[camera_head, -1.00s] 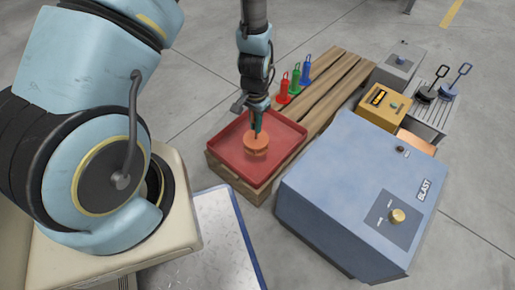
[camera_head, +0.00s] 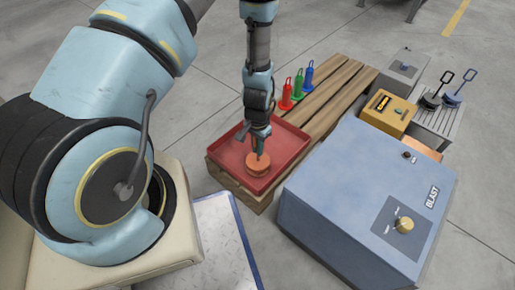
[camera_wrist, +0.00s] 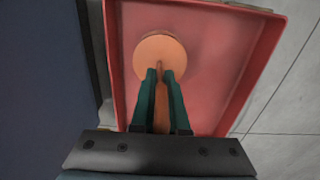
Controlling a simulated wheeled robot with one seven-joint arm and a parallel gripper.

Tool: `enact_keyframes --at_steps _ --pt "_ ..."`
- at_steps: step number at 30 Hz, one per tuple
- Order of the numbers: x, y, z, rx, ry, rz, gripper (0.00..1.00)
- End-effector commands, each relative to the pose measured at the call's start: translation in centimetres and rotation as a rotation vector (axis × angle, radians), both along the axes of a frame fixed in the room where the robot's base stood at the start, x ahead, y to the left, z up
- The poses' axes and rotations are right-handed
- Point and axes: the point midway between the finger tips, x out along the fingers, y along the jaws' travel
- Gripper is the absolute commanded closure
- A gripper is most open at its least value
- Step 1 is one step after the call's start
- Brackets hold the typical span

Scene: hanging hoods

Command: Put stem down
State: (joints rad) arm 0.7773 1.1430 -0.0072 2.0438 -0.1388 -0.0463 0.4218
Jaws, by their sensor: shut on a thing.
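The stem is an orange piece with a round disc base (camera_head: 258,165) and a thin shaft. It is in the red tray (camera_head: 236,158), at the tray's near right part. My gripper (camera_head: 259,147) is above the disc, pointing down, shut on the stem's shaft. In the wrist view the gripper's green fingers (camera_wrist: 160,76) close on the shaft, and the orange disc (camera_wrist: 160,55) lies beyond the tips over the red tray floor (camera_wrist: 218,60). I cannot tell whether the disc touches the tray floor.
The tray sits on a wooden pallet (camera_head: 335,95) with red (camera_head: 287,96), green (camera_head: 297,88) and blue (camera_head: 308,76) stems behind it. A large blue blast box (camera_head: 350,190) stands close on the right. A yellow box (camera_head: 385,112) and a grey rack (camera_head: 440,120) are farther back.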

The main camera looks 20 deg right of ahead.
Motion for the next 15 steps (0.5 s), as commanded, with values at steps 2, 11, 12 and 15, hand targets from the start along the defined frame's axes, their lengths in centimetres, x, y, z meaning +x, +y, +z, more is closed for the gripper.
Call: enact_keyframes --at_steps 2,11,12,15 --pt "0.0 0.0 -0.25 0.0 0.0 0.0 1.0" --pt "-0.02 0.01 -0.27 0.001 0.0 0.0 0.58" --pt "-0.02 0.01 -0.27 0.001 0.0 0.0 0.58" --pt "-0.02 0.01 -0.26 0.0 0.0 0.0 0.58"
